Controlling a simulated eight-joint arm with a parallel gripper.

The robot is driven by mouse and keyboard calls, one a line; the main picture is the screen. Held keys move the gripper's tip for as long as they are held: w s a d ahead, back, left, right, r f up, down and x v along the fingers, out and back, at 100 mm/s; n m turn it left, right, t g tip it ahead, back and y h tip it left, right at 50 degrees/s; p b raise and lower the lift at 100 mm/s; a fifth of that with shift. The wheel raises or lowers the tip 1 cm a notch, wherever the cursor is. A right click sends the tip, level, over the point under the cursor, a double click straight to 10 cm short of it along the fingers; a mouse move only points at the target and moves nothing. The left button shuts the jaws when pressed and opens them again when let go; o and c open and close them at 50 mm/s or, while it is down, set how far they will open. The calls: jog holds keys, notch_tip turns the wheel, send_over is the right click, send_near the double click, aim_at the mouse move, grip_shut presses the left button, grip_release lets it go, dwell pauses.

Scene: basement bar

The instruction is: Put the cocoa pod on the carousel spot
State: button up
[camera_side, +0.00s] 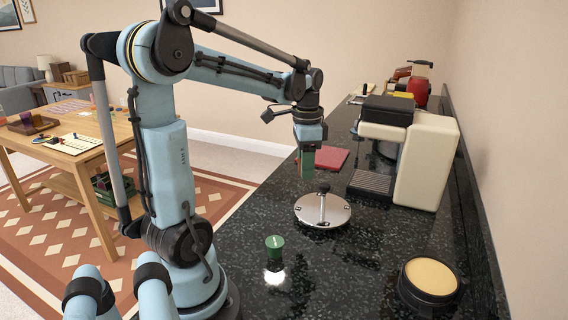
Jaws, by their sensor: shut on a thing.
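My gripper (308,176) hangs pointing down above the far side of the carousel, clear of it. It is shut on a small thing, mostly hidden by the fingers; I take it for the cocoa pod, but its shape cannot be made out. The carousel (312,217) is a round, shiny silver disc with a dark knob at its centre, lying on the dark counter. Small pale marks show at its left and right; I cannot tell which is the spot.
A cream and black coffee machine (431,160) stands behind right. A round black container with a tan top (431,277) is front right. A red flat thing (331,158) lies behind the gripper.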

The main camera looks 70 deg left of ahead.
aim_at(305, 204)
jog(key=shift+m, duration=0.6)
jog(key=shift+w+a+f, duration=0.35)
jog(key=shift+a+f, duration=0.3)
jog(key=shift+f, duration=1.25)
jog(key=shift+w+a+f, duration=0.4)
jog(key=shift+a+f, duration=0.2)
jog(key=shift+f, duration=1.25)
jog(key=shift+w+a+f, duration=0.35)
jog(key=shift+a+f, duration=0.3)
jog(key=shift+f, duration=1.25)
jog(key=shift+f, duration=0.15)
jog(key=o, duration=1)
